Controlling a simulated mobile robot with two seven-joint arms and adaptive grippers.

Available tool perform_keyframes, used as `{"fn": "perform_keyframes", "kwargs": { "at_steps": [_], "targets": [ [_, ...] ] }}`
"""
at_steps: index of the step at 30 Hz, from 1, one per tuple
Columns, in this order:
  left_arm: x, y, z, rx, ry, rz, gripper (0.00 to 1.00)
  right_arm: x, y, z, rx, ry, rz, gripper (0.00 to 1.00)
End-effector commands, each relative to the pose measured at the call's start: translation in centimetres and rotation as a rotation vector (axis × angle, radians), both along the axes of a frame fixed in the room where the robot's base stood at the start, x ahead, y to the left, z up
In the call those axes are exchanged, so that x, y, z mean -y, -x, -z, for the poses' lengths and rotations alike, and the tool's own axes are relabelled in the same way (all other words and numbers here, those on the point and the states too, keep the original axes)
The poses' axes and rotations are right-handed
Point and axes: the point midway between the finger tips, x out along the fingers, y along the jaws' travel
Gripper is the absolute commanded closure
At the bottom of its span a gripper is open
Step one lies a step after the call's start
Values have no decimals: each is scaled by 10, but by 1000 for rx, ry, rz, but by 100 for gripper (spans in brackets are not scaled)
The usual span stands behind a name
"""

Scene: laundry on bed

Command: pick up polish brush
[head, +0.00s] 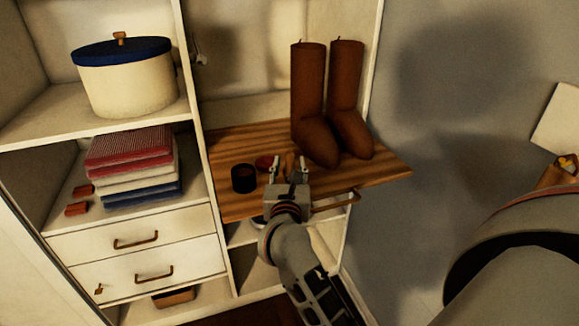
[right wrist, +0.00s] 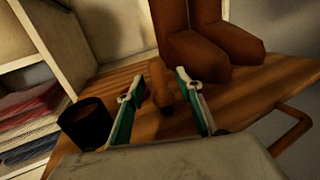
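The polish brush (right wrist: 160,86) appears as a brown, rounded, handle-like piece on the wooden shelf board; in the head view only a small brown part (head: 290,160) shows by the fingertips. My right gripper (head: 289,172) is open over the board. In the right wrist view its two green-lined fingers (right wrist: 164,98) stand on either side of the brush, with gaps to it. The brush's lower part is partly hidden, and I cannot tell if a finger touches it. My left gripper is not in view.
Tall brown boots (head: 320,105) stand behind the brush on the wooden board (head: 385,172). A dark open tin (head: 244,178) and a small reddish round item (head: 264,161) are left of the gripper. Folded towels (head: 130,165) and a lidded box (head: 125,85) fill the left shelves.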

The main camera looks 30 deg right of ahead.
Motion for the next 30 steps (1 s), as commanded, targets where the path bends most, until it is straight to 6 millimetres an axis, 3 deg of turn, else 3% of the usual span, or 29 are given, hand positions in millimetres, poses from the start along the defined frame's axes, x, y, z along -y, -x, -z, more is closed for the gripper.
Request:
{"fn": "perform_keyframes", "kwargs": {
  "at_steps": [11, 15, 30],
  "targets": [
    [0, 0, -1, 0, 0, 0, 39, 7, -10, 1, -1, 1, 0, 64],
    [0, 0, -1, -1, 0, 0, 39, 7, -9, 1, -1, 1, 0, 99],
    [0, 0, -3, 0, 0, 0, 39, 7, -10, -6, 1, 1, 0, 100]
  ]
}}
